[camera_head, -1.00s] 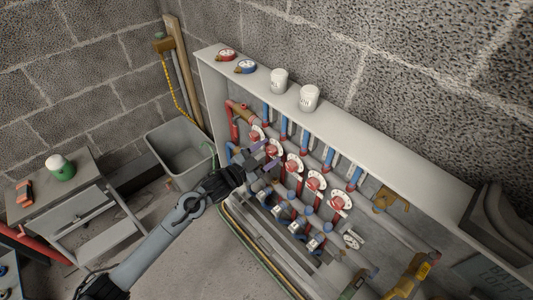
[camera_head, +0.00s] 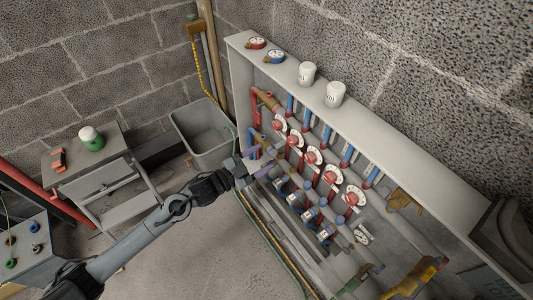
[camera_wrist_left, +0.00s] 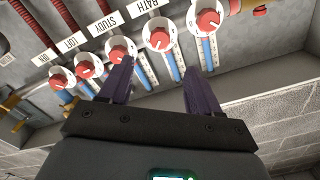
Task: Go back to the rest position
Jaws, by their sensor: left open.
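My left gripper (camera_head: 256,162) is in front of the left end of the pipe manifold in the head view. Its purple fingers are apart, with nothing between them. In the left wrist view, the open gripper (camera_wrist_left: 157,70) points at a row of red valve knobs on white dials (camera_wrist_left: 122,50), with labels such as "STUDY" and "BATH" above. The fingertips look close to the knobs there, but I cannot tell the gap. In the head view the red knobs (camera_head: 313,156) run in a slanted row. My right gripper is not in view.
An open white cabinet (camera_head: 420,180) frames the pipes, with gauges (camera_head: 257,43) and white caps (camera_head: 336,94) on top. A grey bin (camera_head: 207,140) stands left of it. A cart (camera_head: 75,158) holds a green-and-white container (camera_head: 92,139). The floor (camera_head: 210,245) in front is clear.

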